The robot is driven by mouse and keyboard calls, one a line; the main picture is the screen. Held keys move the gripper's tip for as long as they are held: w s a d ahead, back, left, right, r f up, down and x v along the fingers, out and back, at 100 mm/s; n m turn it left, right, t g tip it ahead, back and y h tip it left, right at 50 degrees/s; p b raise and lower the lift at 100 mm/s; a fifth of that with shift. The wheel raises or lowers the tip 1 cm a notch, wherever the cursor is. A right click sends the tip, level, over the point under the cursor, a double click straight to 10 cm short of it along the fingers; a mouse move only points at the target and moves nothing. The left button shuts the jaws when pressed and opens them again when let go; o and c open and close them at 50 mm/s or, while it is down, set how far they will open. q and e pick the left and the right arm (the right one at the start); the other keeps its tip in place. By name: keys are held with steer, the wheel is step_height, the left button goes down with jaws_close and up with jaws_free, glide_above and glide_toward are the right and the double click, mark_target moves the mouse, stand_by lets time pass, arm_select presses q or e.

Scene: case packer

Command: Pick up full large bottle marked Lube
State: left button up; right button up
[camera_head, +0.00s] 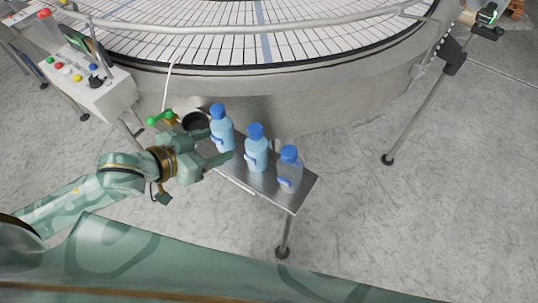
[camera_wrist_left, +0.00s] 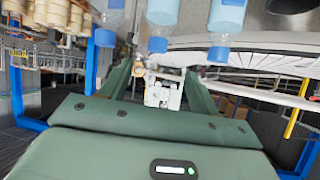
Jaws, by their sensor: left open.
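Three bottles with blue caps stand in a row on a small metal shelf (camera_head: 243,185) in the head view. The left bottle (camera_head: 222,132) and the middle bottle (camera_head: 257,153) look filled with light blue. The right bottle (camera_head: 289,172) looks mostly clear, with less blue. Markings are too small to read. My left gripper (camera_head: 219,147) is open and empty, its fingers reaching toward the left and middle bottles; contact cannot be told. The wrist view is upside down: bottles (camera_wrist_left: 162,12) hang cap-down at the top, beyond the open fingers (camera_wrist_left: 160,85). My right gripper is not in view.
A dark round cup or hole (camera_head: 195,121) sits at the shelf's left end, by a green-handled valve (camera_head: 160,118). A large round conveyor table (camera_head: 260,85) stands behind. A control box (camera_head: 85,80) is at upper left. The floor right of the shelf is clear.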

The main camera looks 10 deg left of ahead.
mark_target(249, 134)
arm_select(q)
steer(key=x, duration=1)
steer(key=shift+w+f, duration=0.15)
steer(key=shift+f, duration=0.05)
steer(key=shift+w+d+f, duration=0.25)
steer(key=shift+w+f, duration=0.05)
steer(key=shift+w, duration=0.15)
steer(key=x, duration=0.4)
steer(key=shift+w+d, duration=0.15)
steer(key=shift+d, duration=0.35)
steer(key=shift+a, duration=0.1)
steer(key=shift+c, duration=0.9)
steer(key=c, duration=1)
jaws_close()
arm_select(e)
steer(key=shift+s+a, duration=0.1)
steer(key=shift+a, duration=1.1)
